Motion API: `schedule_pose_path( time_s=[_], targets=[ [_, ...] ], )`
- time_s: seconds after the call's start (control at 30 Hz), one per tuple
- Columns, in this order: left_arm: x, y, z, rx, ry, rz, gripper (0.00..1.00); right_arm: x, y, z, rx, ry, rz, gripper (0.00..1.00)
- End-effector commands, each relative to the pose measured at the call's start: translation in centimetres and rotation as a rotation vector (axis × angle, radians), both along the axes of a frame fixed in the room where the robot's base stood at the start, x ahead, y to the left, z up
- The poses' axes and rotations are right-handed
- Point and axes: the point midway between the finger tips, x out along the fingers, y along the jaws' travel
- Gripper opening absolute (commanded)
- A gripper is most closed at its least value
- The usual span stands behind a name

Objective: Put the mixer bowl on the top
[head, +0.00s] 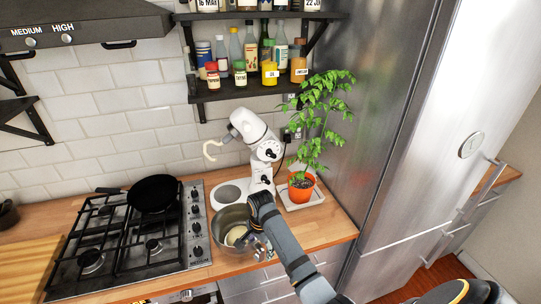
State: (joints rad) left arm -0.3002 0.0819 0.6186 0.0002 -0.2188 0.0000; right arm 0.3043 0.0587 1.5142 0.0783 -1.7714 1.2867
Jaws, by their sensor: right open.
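The steel mixer bowl (224,217) stands on the wooden counter in front of the mixer. The white mixer (251,127) has its head tilted up, with a pale hook (211,151) hanging on the left. Its base plate (228,194) is empty, behind the bowl. My right gripper (260,247) is open at the bowl's right front side. My arm hides part of the bowl's right side, and I cannot tell whether the fingers touch it. My left gripper is not in view.
A black gas hob (155,247) with a frying pan (153,193) lies left of the bowl. A potted plant (301,187) stands right of the mixer, beside the steel fridge (440,130). Shelves with bottles (250,92) hang above. Some counter (325,228) at the right is clear.

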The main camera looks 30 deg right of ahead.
Motion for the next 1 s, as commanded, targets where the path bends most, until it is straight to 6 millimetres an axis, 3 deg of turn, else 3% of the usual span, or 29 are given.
schedule_pose_path(
  time_s=[0.3,0.5,0.87,1.0],
  targets=[
    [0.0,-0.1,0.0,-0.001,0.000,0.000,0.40,0.0,-0.1,5.6,-0.001,-0.012,0.000,0.67],
    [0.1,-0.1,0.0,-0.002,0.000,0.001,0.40,-0.1,-0.1,7.6,0.000,-0.009,0.001,0.67],
    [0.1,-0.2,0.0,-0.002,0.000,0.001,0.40,-0.6,-0.2,7.3,-0.003,-0.014,0.023,0.67],
    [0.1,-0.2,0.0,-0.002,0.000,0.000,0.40,-4.3,-0.6,4.6,-0.045,-0.052,0.244,0.67]
  ],
)
